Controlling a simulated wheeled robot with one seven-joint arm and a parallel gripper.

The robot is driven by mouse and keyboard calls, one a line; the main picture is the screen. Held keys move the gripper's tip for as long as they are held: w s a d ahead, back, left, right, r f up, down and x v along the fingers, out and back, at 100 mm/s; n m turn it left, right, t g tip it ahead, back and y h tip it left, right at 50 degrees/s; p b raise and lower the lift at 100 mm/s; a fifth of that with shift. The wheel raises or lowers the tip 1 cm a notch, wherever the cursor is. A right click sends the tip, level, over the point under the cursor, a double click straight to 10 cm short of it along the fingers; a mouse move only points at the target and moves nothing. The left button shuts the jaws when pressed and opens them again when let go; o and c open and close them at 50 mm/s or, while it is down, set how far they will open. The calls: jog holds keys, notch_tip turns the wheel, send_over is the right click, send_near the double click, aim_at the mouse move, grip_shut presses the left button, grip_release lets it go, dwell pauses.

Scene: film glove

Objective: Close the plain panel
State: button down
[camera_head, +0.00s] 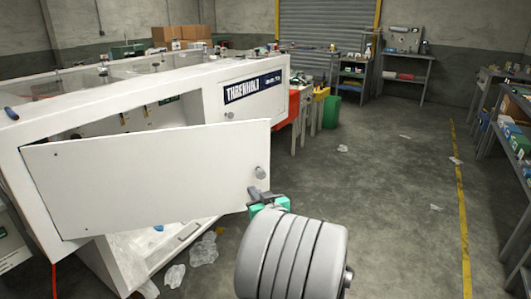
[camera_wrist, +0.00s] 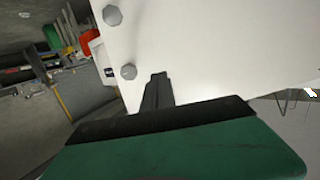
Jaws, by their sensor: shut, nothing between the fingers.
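The plain panel (camera_head: 150,178) is a blank white door on the side of the white machine. It stands ajar, swung out from its opening, with a dark gap showing above it. A grey knob (camera_head: 261,172) sits near its right edge. My gripper (camera_head: 259,193) is shut and empty at the panel's lower right corner, just below the knob. I cannot tell whether the fingers touch the panel.
The white machine (camera_head: 255,68) carries a "THRENHOLT" label and fills the left. Crumpled clear film (camera_head: 203,250) lies on the floor beneath the panel. A green bin (camera_head: 331,111) and shelves (camera_head: 353,80) stand at the back. The floor to the right is mostly clear.

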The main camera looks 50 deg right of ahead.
jog(key=s+d+r+m+h, duration=0.2)
jog(key=s+d+r+h, duration=0.1)
jog(key=s+d, duration=0.2)
jog(key=p, duration=0.3)
send_near(263, 158)
jog(key=x, duration=0.7)
